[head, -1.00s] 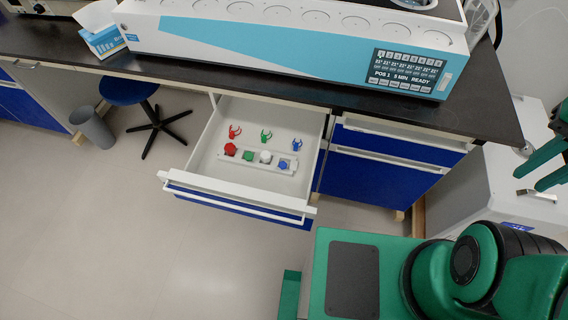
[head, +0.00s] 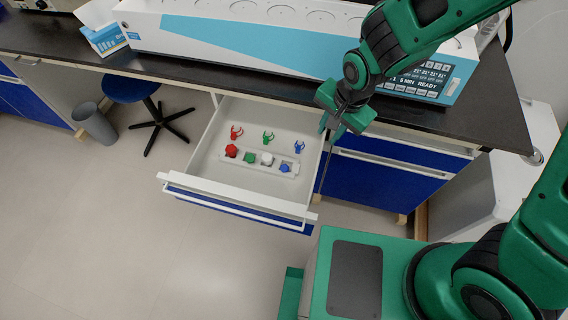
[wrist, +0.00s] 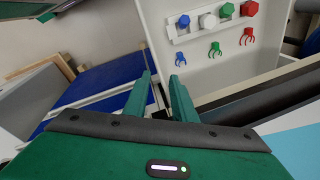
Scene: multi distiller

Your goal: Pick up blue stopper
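The blue stopper (head: 285,168) sits at the right end of a white rack (head: 230,161) in the open drawer. In the wrist view the blue stopper (wrist: 184,21) is at the left end of the row, beyond my fingers. My gripper (head: 334,130) hangs above the drawer's right edge, to the right of the stopper and apart from it. In the wrist view my gripper (wrist: 163,82) has its two fingers apart with nothing between them. The rack also holds a red (head: 231,151), a green (head: 249,156) and a white stopper (head: 267,158).
Red (head: 236,132), green (head: 267,138) and blue clips (head: 299,146) lie behind the rack in the drawer (head: 208,186). The dark countertop (head: 230,82) overhangs the drawer's back. A white and light-blue machine (head: 230,40) stands on it. Closed blue drawers (head: 375,185) are at right.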

